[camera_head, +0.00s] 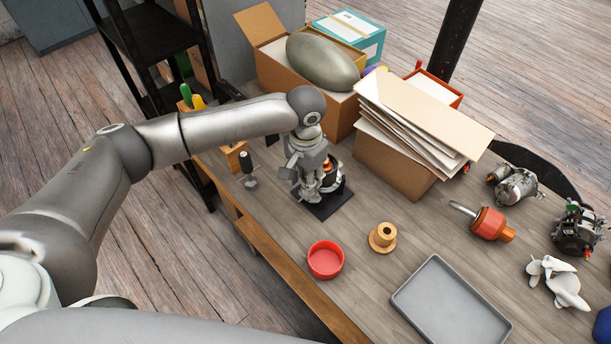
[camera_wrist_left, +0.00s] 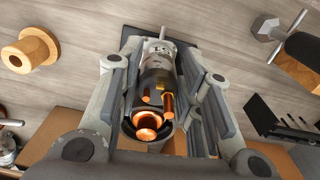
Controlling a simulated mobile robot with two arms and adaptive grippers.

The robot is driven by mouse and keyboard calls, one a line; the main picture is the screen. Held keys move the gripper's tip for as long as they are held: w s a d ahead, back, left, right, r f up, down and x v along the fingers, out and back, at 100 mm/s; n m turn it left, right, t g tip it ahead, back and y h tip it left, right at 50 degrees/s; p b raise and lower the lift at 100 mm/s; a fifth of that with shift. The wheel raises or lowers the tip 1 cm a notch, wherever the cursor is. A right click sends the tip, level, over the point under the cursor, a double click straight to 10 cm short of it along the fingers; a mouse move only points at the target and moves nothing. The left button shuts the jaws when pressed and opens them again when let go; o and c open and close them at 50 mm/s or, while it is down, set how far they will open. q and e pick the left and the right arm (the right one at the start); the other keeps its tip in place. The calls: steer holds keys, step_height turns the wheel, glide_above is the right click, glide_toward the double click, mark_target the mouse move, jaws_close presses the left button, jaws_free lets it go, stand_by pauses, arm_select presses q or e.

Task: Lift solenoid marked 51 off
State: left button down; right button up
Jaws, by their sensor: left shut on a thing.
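My left gripper (camera_head: 318,190) points down over a small black plate (camera_head: 325,207) on the workbench. In the left wrist view its two fingers (camera_wrist_left: 160,65) are shut on the solenoid (camera_wrist_left: 152,78), one on each side. The solenoid is a grey and black cylinder with copper terminals facing the camera. Dark marks show on its pale far part, too small to read. The black plate shows behind it in the wrist view (camera_wrist_left: 133,36). The fingers hide much of the solenoid in the head view, and I cannot tell whether it touches what is beneath. My right gripper is out of view.
A black-handled tool (camera_head: 248,172) stands left of the plate. A cardboard box (camera_head: 398,172) with envelopes is close behind right. A red bowl (camera_head: 325,260), a flanged wooden piece (camera_head: 383,237) and a grey tray (camera_head: 452,305) are nearer. An orange part (camera_head: 488,223) lies right.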

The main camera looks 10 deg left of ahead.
arm_select(q)
steer(key=shift+r, duration=0.1)
stand_by(0.7)
steer(key=shift+r+p, duration=0.15)
steer(key=shift+p, duration=0.35)
stand_by(0.6)
steer(key=shift+r+p, duration=0.55)
steer(key=shift+p, duration=0.45)
steer(key=shift+r+p, duration=1.2)
steer(key=shift+p, duration=0.2)
